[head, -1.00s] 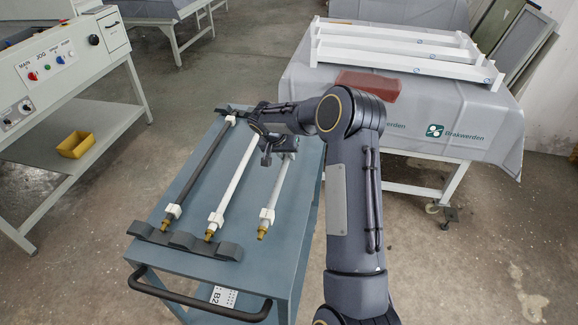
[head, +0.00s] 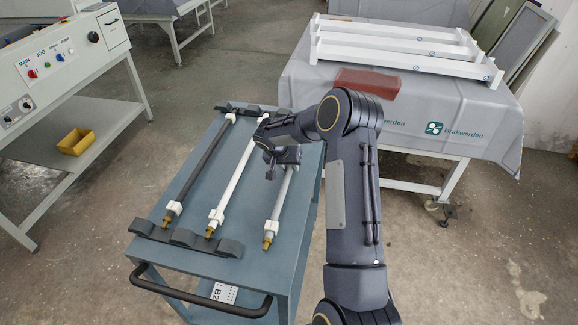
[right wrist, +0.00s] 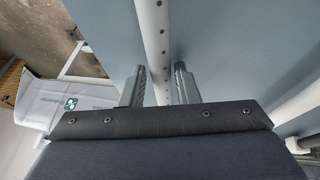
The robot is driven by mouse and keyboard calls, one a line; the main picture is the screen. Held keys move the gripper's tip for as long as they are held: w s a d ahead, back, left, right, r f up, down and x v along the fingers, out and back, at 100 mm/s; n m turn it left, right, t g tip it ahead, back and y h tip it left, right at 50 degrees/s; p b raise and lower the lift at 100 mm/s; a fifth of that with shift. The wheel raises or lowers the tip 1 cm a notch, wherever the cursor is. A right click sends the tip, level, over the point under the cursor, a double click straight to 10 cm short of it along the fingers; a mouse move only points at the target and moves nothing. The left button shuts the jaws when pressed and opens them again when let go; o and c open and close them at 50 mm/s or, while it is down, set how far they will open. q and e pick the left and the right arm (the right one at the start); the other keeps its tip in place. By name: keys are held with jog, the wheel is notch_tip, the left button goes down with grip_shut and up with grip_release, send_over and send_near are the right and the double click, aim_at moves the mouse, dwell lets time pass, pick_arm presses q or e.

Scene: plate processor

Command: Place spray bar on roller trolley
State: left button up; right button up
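The spray bar (head: 280,197) is a pale tube with a white collar and a brass tip. It is over the right part of the blue-grey roller trolley (head: 187,262), right of the dark holder blocks. My right gripper (head: 273,158) is at the bar's upper part in the head view. In the right wrist view, the tube (right wrist: 153,35) runs between the two fingers (right wrist: 160,80), with narrow gaps beside it, so the gripper looks open. The bar's far end is hidden by my arm. Whether the bar touches the trolley top is hard to tell. My left gripper is not in view.
A dark bar (head: 200,165) and a white bar (head: 232,185) lie on the trolley in dark holder blocks (head: 185,238). A covered table (head: 460,115) with white frames (head: 400,50) stands at the back right. A control panel (head: 50,65) is at left.

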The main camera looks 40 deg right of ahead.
dwell(0.3)
jog(key=shift+a+r, duration=0.1)
jog(key=shift+r, duration=0.05)
jog(key=s+a+r+n+y+b, duration=0.1)
jog(key=s+a+r, duration=0.25)
jog(key=r, duration=0.45)
jog(key=s+a+r+b, duration=0.1)
jog(key=s+a+r, duration=0.25)
jog(key=r, duration=0.35)
jog(key=s+a+r+n+t+y, duration=0.1)
jog(key=s+a+n+t+y, duration=0.1)
jog(key=s+a, duration=0.7)
jog(key=s+a+r+n+t+y, duration=0.1)
jog(key=s+a+n+t+y, duration=0.1)
jog(key=s+a+n+y, duration=0.3)
jog(key=s+a, duration=0.4)
jog(key=s, duration=0.6)
jog(key=shift+s+a+r+y, duration=0.3)
jog(key=shift+a+r, duration=0.05)
